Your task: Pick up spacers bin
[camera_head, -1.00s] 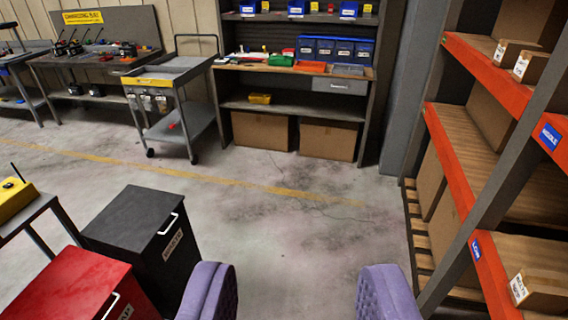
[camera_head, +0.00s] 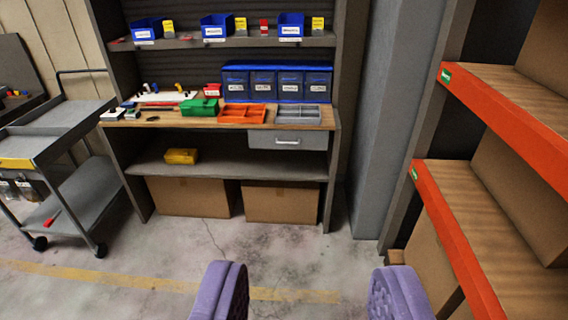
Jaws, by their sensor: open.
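Several blue bins with white labels stand on the shelving unit ahead. On the upper shelf are a left bin (camera_head: 147,30), a middle bin (camera_head: 217,27) and a right bin (camera_head: 291,26). A row of labelled dark blue bins (camera_head: 277,84) stands at the back of the wooden worktop (camera_head: 205,119). The labels are too small to read, so I cannot tell which is the spacers bin. My gripper (camera_head: 312,298) is open and empty, its purple fingers wide apart at the bottom of the view, well short of the shelving.
A green box (camera_head: 199,107), an orange tray (camera_head: 242,114) and a grey tray (camera_head: 299,114) lie on the worktop. A grey cart (camera_head: 72,190) stands left. An orange-edged rack (camera_head: 440,220) stands close on the right. The floor (camera_head: 180,265) ahead is clear.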

